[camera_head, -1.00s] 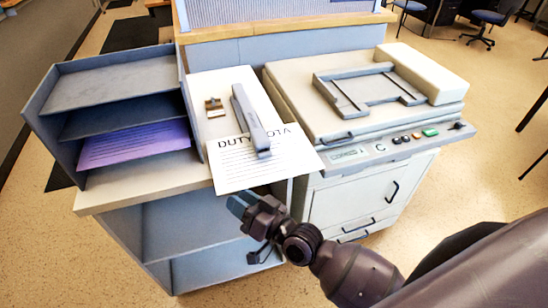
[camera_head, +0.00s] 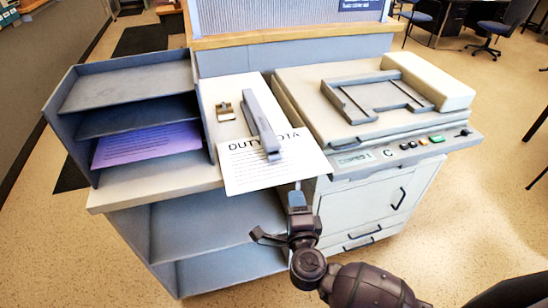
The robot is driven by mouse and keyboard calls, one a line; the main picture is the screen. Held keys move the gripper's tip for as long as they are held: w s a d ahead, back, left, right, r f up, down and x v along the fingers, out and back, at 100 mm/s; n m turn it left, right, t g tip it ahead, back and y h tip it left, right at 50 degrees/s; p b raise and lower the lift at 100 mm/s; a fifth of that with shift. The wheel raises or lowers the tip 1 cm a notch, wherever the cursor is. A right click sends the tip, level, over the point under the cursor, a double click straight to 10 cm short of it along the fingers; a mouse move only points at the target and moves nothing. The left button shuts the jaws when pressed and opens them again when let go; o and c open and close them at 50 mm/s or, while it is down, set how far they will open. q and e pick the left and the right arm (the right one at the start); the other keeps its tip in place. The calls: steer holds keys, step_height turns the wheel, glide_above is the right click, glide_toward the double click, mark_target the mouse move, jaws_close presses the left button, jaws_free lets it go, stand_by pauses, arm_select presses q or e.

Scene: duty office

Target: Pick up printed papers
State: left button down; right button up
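A white printed sheet headed "DUTY ROTA" (camera_head: 245,172) lies on the counter between the tray rack and the copier, its near edge at the counter's front. A long grey stapler-like tool (camera_head: 262,122) lies across its upper part and hides some of the heading. A purple printed sheet (camera_head: 147,145) lies in a lower shelf of the rack. My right gripper (camera_head: 279,216) is just in front of the white sheet's near edge. Its fingers are spread, with nothing visible between them. Contact with the sheet is hard to tell. My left gripper is out of view.
The grey tray rack (camera_head: 127,88) stands at left. The copier (camera_head: 310,100) stands at right, with a grey frame (camera_head: 378,97) on its lid. A small brass-coloured item (camera_head: 224,111) sits behind the sheet. Open shelves (camera_head: 215,225) lie below the counter.

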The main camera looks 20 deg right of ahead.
mark_target(291, 175)
steer(key=shift+w+d+f, duration=0.1)
steer(key=shift+w+d, duration=0.25)
steer(key=shift+w, duration=1.35)
steer(key=shift+w+d+f, duration=0.15)
steer(key=shift+w+d, duration=0.15)
steer(key=shift+w, duration=1.35)
steer(key=shift+w+d+f, duration=0.1)
steer(key=shift+w+d, duration=0.25)
steer(key=shift+w, duration=1.35)
jaws_close()
